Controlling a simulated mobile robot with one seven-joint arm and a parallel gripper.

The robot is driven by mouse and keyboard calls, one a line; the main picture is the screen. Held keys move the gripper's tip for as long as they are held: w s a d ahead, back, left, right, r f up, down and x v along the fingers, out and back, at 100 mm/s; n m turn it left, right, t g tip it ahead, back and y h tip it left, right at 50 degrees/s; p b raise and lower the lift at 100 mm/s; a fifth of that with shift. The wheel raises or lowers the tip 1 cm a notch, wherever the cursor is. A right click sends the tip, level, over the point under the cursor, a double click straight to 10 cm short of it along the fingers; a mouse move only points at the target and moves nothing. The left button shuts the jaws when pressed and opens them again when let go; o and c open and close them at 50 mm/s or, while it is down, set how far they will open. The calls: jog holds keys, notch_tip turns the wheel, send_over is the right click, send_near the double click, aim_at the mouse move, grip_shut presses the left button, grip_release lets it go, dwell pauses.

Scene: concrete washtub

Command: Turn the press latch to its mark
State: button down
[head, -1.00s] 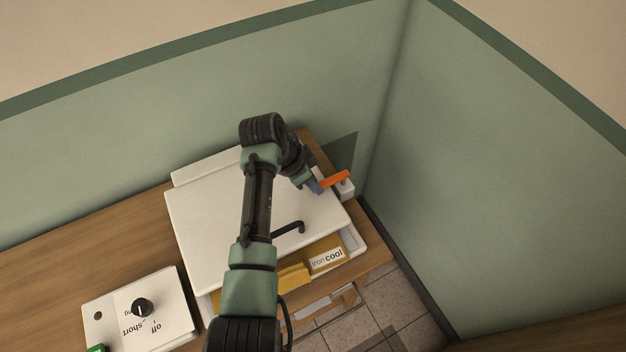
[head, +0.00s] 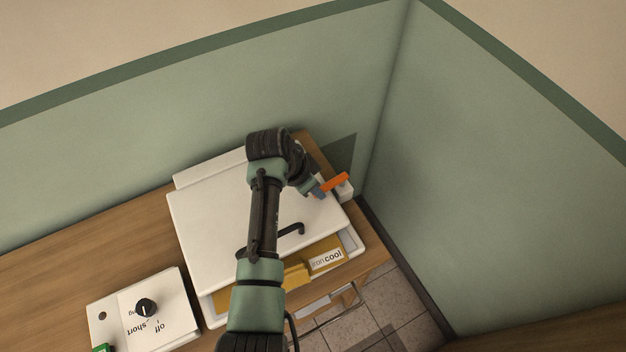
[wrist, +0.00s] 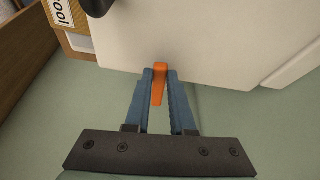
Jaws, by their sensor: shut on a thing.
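The press latch (head: 336,181) is an orange bar on a small white block (head: 345,191) at the right edge of the white press lid (head: 205,205). In the wrist view the orange latch (wrist: 159,83) stands between my blue fingers. My gripper (wrist: 160,76) is shut on the latch. In the head view my gripper (head: 316,191) is at the latch's near-left end, partly hidden by my arm. I cannot make out the latch's mark in either view.
The press stands on a wooden counter (head: 110,225) against green walls. A black handle (head: 291,230) sits on its front edge, above yellow boards with an "ironcool" label (head: 326,259). A white panel with a black dial (head: 146,308) lies to the left. Tiled floor shows at lower right.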

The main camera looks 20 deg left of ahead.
jog(key=n+p, duration=0.1)
jog(key=d+n+y+p, duration=0.1)
jog(key=s+d+n+p, duration=0.1)
jog(key=shift+d+r+p, duration=0.25)
jog(key=shift+p, duration=0.05)
jog(key=d+n, duration=0.1)
jog(key=d+n+y+p, duration=0.1)
jog(key=n, duration=0.1)
jog(key=shift+s+f+p, duration=0.1)
jog(key=shift+p, duration=0.2)
jog(key=shift+d+n+t+y+p, duration=0.3)
jog(key=shift+d+n+y, duration=0.3)
jog(key=shift+n, duration=0.4)
jog(key=d+n, duration=0.1)
jog(key=w+d+n+y, duration=0.1)
jog(key=n, duration=0.1)
jog(key=shift+d+f, duration=0.2)
jog(key=shift+w+d+n+g+y+b, duration=0.3)
jog(key=shift+w+d+n+b, duration=0.25)
jog(key=shift+n, duration=0.4)
jog(key=shift+w+d+n+g+y+b, duration=0.2)
jog(key=shift+d+n+g+y+b, duration=0.1)
jog(key=shift+n+b, duration=0.55)
jog(key=shift+w+d+n+g+y+b, duration=0.3)
jog(key=shift+w+d+n+b, duration=0.2)
jog(key=shift+n, duration=0.5)
jog(key=shift+s+r, duration=0.1)
jog(key=c, duration=0.8)
grip_release()
jog(key=shift+o, duration=0.2)
